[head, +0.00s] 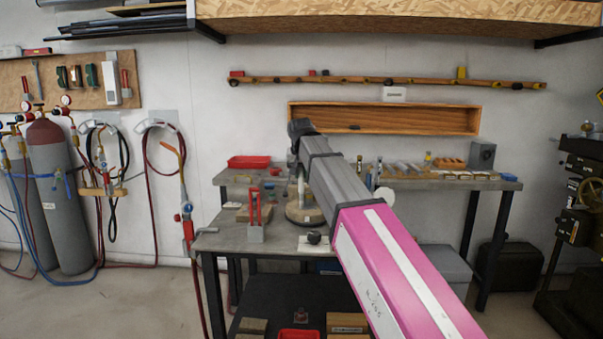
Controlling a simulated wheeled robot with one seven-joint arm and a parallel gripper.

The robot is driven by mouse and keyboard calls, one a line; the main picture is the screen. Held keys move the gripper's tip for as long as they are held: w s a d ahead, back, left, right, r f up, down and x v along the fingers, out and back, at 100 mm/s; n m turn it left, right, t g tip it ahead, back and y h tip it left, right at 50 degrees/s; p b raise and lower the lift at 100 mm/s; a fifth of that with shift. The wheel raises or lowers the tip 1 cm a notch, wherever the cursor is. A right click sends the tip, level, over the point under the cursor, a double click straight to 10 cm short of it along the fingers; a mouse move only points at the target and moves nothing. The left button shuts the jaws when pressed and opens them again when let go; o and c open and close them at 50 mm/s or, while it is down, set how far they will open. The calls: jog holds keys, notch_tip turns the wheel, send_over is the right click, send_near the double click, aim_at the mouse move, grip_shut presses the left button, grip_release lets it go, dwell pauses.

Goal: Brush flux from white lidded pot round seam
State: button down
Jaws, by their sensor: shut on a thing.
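My arm reaches from the lower right across the bench, and its wrist bends down at the far end. My gripper (299,181) hangs below the wrist, small and partly covered by my arm. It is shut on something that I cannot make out. A round beige and grey piece (304,214) sits on the bench just below it; I cannot tell whether they touch, and no seam can be made out. A white rounded thing (384,197) shows just right of my arm, perhaps the white lidded pot; its lid is not clear.
The grey bench (222,238) carries a red tray (249,162), an upright red-handled tool (255,208) and a small black item (314,238) on a white square. Small parts line the bench's right part (450,184). A wooden wall shelf (385,117) is behind. Gas cylinders (55,195) stand left.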

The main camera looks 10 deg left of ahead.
jog(key=shift+f, duration=0.25)
